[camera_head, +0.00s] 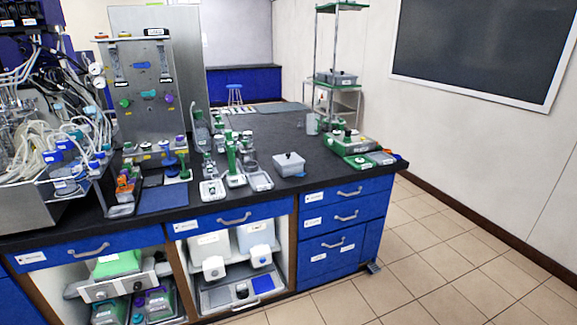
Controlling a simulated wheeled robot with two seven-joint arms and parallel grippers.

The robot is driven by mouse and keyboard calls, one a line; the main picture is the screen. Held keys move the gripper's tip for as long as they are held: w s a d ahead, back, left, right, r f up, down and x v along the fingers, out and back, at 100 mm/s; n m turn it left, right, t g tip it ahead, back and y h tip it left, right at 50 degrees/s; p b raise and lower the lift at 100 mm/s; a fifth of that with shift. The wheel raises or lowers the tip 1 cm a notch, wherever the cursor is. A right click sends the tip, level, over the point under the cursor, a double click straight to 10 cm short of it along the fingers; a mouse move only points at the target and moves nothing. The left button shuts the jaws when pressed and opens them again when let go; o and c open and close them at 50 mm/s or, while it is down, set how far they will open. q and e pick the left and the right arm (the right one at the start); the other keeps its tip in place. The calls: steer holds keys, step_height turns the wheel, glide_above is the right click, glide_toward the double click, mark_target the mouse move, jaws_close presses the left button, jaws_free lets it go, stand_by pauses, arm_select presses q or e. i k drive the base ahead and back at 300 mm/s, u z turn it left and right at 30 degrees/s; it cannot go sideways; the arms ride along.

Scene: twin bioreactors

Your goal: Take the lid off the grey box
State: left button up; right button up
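A small grey box (290,172) stands on the black bench top, right of the middle and near the front edge. Its grey lid (283,159) is on it, with a small knob on top. Neither of my grippers is in view, so nothing is seen touching the box or the lid.
White trays with green and grey bottles stand left of the box. A green and white device (350,144) stands to its right at the bench corner. The black bench top (315,178) is bare beside the box. Another grey container (342,79) is on a rear shelf rack.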

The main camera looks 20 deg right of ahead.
mark_target(295, 169)
steer(key=k, duration=1.3)
steer(key=z, duration=0.5)
steer(key=i, duration=0.5)
steer(key=z, duration=0.95)
steer(key=i, duration=1.7)
steer(key=u, duration=0.95)
steer(key=i, duration=0.55)
steer(key=u, duration=0.5)
